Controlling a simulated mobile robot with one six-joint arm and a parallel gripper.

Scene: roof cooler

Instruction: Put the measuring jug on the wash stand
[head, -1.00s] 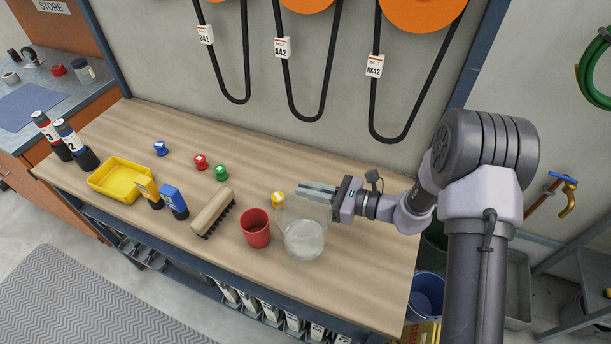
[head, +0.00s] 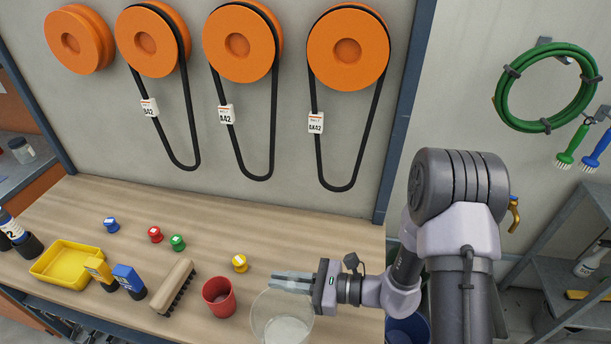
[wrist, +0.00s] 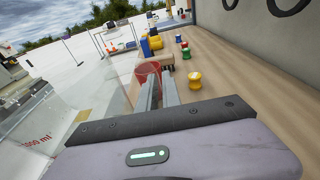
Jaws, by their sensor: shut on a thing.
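The measuring jug (head: 283,325) is clear and stands at the right end of the wooden bench, beside a red cup (head: 219,299). In the wrist view the jug's clear wall (wrist: 60,112) fills the left side, with red volume marks. My gripper (head: 290,281) is at the jug's rim, its fingers shut on the jug; the exact contact is hard to see through the clear wall. The fingers also show in the wrist view (wrist: 158,92). I cannot tell for sure which thing is the wash stand; a grey metal stand (head: 560,262) is at the far right.
A yellow spool-like piece (head: 240,263), a brush (head: 175,287) and a yellow tray (head: 68,263) are on the bench left of my gripper. Orange reels (head: 347,48) with hanging black belts are on the wall behind. A blue bucket (head: 408,331) is right of the bench.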

